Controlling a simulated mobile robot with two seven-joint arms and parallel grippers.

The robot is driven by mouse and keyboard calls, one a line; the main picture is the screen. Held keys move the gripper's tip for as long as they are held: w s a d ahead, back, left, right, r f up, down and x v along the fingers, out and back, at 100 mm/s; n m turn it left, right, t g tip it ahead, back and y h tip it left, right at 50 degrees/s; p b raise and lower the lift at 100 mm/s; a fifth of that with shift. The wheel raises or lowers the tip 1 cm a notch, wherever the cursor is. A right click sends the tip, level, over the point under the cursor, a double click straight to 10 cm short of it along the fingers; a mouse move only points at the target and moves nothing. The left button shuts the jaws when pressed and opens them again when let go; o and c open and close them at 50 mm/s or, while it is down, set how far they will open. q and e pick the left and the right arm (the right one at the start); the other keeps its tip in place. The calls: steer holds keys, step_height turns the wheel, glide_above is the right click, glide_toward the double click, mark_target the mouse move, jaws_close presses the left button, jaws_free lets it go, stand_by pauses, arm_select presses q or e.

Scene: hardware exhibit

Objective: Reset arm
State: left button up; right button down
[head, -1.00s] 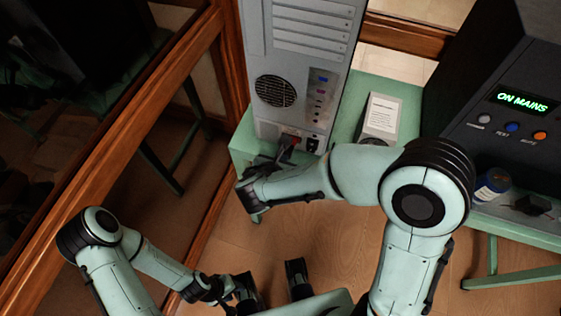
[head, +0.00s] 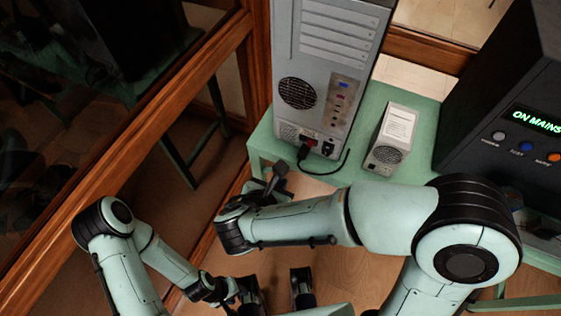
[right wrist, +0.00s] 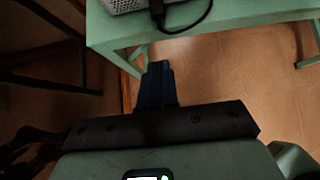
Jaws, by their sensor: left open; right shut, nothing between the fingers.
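My right arm reaches in from the right in the head view, its forearm lying across the middle. My right gripper (head: 279,168) is shut and empty, just below the front edge of the green table. In the right wrist view its dark fingers (right wrist: 158,66) are together, with floor beyond them. My left arm is folded at the lower left, and my left gripper (head: 274,277) is open and empty low in the head view. A grey computer tower (head: 322,99) stands on the green table (head: 352,169). A black cable is plugged into its lower back and hangs in a loop.
A small grey box with a white label (head: 392,139) stands right of the tower. A dark unit reading "ON MAINS" (head: 478,105) stands at the right. A wood-framed glass wall (head: 165,95) runs along the left.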

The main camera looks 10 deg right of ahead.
steer(key=s+d+f+m+g+y+p, duration=0.1)
steer(key=s+f+m+g+y+p, duration=0.15)
steer(key=s+f+m+g, duration=0.4)
steer(key=s+f+m+g+y+p, duration=0.1)
steer(key=s+f+m+y, duration=0.25)
steer(key=f+m, duration=0.6)
steer(key=s+d+f+m+g+y+p, duration=0.1)
steer(key=s+f+m+g+y, duration=0.35)
steer(key=f, duration=0.55)
arm_select(q)
step_height(320, 180, up, 7)
steer(key=w+p, duration=0.1)
steer(key=w, duration=0.1)
steer(key=shift+w+f+p, duration=0.15)
steer(key=shift+w+p, duration=0.15)
steer(key=shift+w, duration=0.05)
arm_select(e)
steer(key=d+f+m+t+h, duration=0.1)
steer(key=d+f+m, duration=0.1)
steer(key=m, duration=0.4)
steer(key=s+d+f+m+t, duration=0.1)
steer(key=d+f+m+t, duration=0.1)
steer(key=m, duration=0.4)
steer(key=shift+s+d+f+m+h, duration=0.2)
steer(key=shift+d+f+m+h, duration=0.15)
steer(key=shift+d+f, duration=0.5)
steer(key=shift+a, duration=0.1)
